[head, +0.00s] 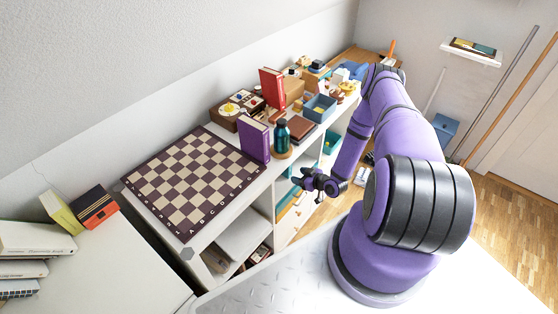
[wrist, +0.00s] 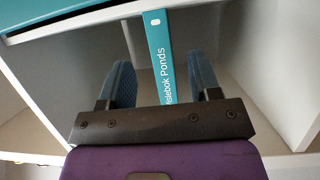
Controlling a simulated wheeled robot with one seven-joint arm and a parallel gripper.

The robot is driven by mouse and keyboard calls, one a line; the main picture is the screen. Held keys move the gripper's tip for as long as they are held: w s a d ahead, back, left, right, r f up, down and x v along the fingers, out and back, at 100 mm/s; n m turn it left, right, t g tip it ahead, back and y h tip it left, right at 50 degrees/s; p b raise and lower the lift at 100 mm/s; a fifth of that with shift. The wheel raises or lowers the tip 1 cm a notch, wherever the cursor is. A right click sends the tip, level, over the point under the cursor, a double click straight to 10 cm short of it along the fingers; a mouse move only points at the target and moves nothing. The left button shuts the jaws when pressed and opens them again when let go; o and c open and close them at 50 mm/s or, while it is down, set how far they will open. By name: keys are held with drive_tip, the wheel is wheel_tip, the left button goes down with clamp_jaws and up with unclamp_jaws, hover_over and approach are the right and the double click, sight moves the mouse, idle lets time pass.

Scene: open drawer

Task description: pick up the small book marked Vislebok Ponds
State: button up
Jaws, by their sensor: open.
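The small teal book marked Vislebok Ponds (wrist: 158,45) shows its narrow spine in the wrist view, with white lettering partly cut off at the lower end by my gripper. My gripper (wrist: 163,68) is open, with one blue ridged finger on each side of the spine. Gaps show between the fingers and the book, so they do not appear to touch it. In the head view my gripper (head: 298,178) is in front of the white shelf unit (head: 268,195), and I cannot make out the book there.
White shelf panels (wrist: 265,70) flank the book, and a teal edge (wrist: 60,14) crosses the upper left of the wrist view. A chessboard (head: 190,180), a purple book (head: 254,140), a dark teal bottle (head: 281,137) and a blue bin (head: 319,108) crowd the unit's top.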

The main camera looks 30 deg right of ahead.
sight(290, 171)
drive_tip(key=shift+x, duration=1.2)
drive_tip(key=w, duration=0.2)
drive_tip(key=w+a, duration=0.1)
drive_tip(key=shift+w+f, duration=0.25)
drive_tip(key=shift+w, duration=0.15)
drive_tip(key=shift+w+a+f, duration=0.2)
drive_tip(key=shift+w+f, duration=0.05)
drive_tip(key=shift+w, duration=0.3)
drive_tip(key=shift+c, duration=0.4)
clamp_jaws()
